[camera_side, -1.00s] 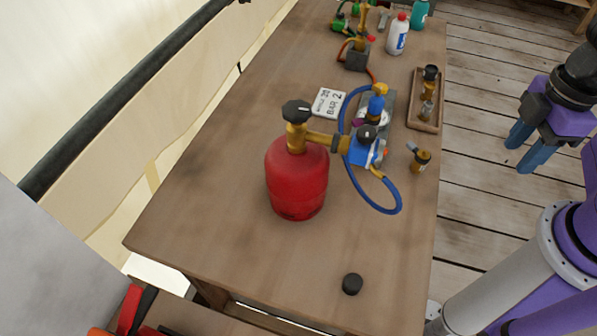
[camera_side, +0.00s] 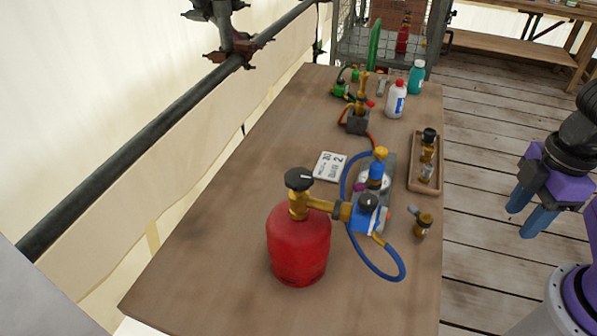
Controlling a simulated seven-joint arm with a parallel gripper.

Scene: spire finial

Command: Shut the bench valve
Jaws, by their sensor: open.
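A red gas cylinder (camera_side: 299,247) stands on the wooden bench (camera_side: 215,235). A brass valve with a black knob (camera_side: 299,180) tops it, joined to a blue regulator (camera_side: 366,216) with its own dark knob. Behind it, a blue-and-brass fitting (camera_side: 377,170) stands on a grey base. Farther back, a brass valve with a small red part (camera_side: 360,101) rises from a dark grey block. I cannot tell which is the bench valve, or whether any is open. My gripper (camera_side: 522,220) has blue fingers, apart and empty, off the bench's right side, touching none of these.
A blue hose (camera_side: 391,277) loops beside the regulator. A small brass fitting (camera_side: 423,225) and a wooden tray (camera_side: 413,178) lie along the right edge. A white bottle (camera_side: 396,101) and teal bottle (camera_side: 416,78) stand farther back. The bench's left side is mostly clear.

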